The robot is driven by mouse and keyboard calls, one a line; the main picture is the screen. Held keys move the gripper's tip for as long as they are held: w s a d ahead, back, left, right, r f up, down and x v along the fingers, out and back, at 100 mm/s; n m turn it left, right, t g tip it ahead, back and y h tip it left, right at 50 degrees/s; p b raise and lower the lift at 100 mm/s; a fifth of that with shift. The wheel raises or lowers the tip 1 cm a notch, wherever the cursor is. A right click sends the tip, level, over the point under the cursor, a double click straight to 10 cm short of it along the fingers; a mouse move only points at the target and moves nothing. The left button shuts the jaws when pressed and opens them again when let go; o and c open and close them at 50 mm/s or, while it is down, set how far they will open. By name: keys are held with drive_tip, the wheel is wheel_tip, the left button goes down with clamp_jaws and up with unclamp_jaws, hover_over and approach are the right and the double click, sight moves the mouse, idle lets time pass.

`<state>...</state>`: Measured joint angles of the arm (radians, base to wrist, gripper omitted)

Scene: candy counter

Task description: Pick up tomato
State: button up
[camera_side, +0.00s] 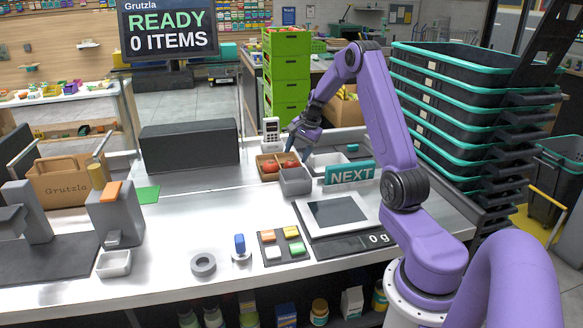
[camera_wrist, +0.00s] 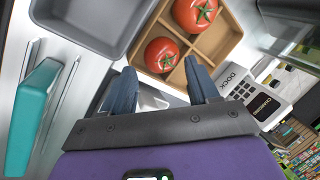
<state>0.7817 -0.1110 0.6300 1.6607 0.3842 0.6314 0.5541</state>
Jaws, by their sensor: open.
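Two red tomatoes with green tops sit in separate compartments of a tan divided box. In the wrist view one tomato (camera_wrist: 162,54) is nearer my fingers and the other tomato (camera_wrist: 193,14) is farther off at the top. The tan box (camera_wrist: 224,42) also shows in the side view (camera_side: 259,167), where the tomatoes look small (camera_side: 271,167). My gripper (camera_wrist: 161,88) is open and empty, its two dark blue fingers spread just short of the nearer tomato. In the side view my gripper (camera_side: 297,143) hangs at the box's back right side.
A grey tray (camera_wrist: 78,46) stands beside the box, in front right of it in the side view (camera_side: 295,184). A card terminal (camera_wrist: 250,94) stands close to the box.

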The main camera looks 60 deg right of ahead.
sight(293, 162)
drive_tip(key=x, duration=0.5)
drive_tip(key=shift+f, duration=0.35)
drive_tip(key=shift+a, duration=0.1)
drive_tip(key=shift+w+a, duration=0.1)
drive_tip(key=shift+w, duration=0.05)
drive_tip(key=c, duration=0.9)
drive_tip(key=o, duration=0.9)
drive_tip(key=shift+r, duration=0.1)
drive_tip(key=shift+o, duration=0.2)
drive_tip(key=v, duration=1.7)
drive_tip(key=shift+r, duration=0.2)
